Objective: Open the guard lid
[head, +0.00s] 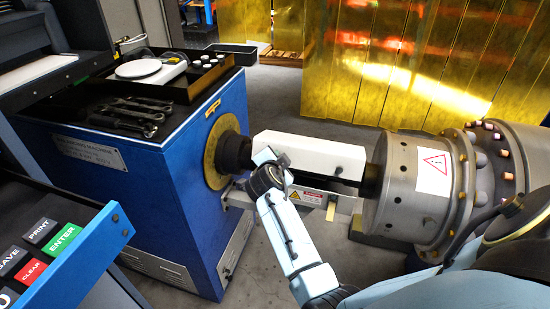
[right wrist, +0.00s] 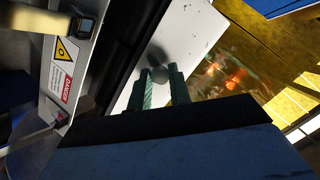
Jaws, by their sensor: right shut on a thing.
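The white guard lid (head: 310,152) lies lengthwise between the blue balancing machine (head: 190,170) and the grey flanged drum (head: 405,190). A dark gap shows between the lid and the lower housing (head: 325,200), which bears a warning label. The right wrist view shows the lid as a pale panel (right wrist: 180,35) with a round knob (right wrist: 158,74) on it. My right gripper (head: 276,163) is at the lid's left end, in front of it. In the wrist view its green fingers (right wrist: 159,88) are shut on the knob. My left gripper is not in view.
A keypad panel (head: 50,250) stands at the lower left. Yellow translucent screens (head: 400,60) stand behind the drum. Grey floor is clear behind the lid.

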